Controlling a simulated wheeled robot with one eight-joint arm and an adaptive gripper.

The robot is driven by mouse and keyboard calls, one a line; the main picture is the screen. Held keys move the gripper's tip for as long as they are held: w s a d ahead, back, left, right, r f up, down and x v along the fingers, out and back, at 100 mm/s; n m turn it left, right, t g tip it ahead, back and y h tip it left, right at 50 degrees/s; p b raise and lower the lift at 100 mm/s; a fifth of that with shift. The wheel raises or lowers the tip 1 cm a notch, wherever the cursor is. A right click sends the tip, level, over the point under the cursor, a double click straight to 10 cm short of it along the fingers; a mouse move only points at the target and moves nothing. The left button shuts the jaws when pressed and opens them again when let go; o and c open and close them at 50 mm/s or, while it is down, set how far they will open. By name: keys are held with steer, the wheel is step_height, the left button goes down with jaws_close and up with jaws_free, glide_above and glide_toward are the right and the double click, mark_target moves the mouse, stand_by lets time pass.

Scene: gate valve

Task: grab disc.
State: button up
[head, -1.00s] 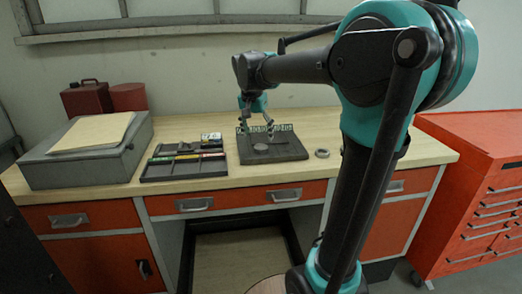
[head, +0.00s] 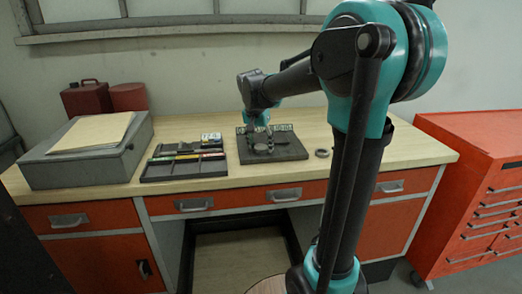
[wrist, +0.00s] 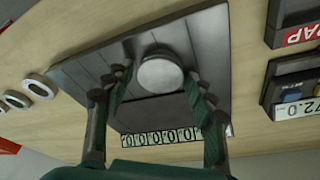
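The disc (wrist: 160,73) is round, pale and metallic. It lies on a dark square plate (wrist: 205,50) in the wrist view. In the head view the disc (head: 261,148) shows small on the same plate (head: 288,150), under my gripper. My gripper (wrist: 160,82) is open, with one finger on each side of the disc in the wrist view and a gap to it on both sides. I cannot tell the exact height of the fingertips above the plate. A strip of number tiles (wrist: 162,137) stands along one edge of the plate.
A ring (head: 322,153) lies on the wooden bench right of the plate. A dark tray (head: 183,167) with several small items is to the left, with a grey box (head: 85,165) beyond it. A red tool cabinet (head: 480,200) stands at right.

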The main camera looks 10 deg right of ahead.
steer(key=c, duration=1.1)
steer(key=shift+r, duration=0.1)
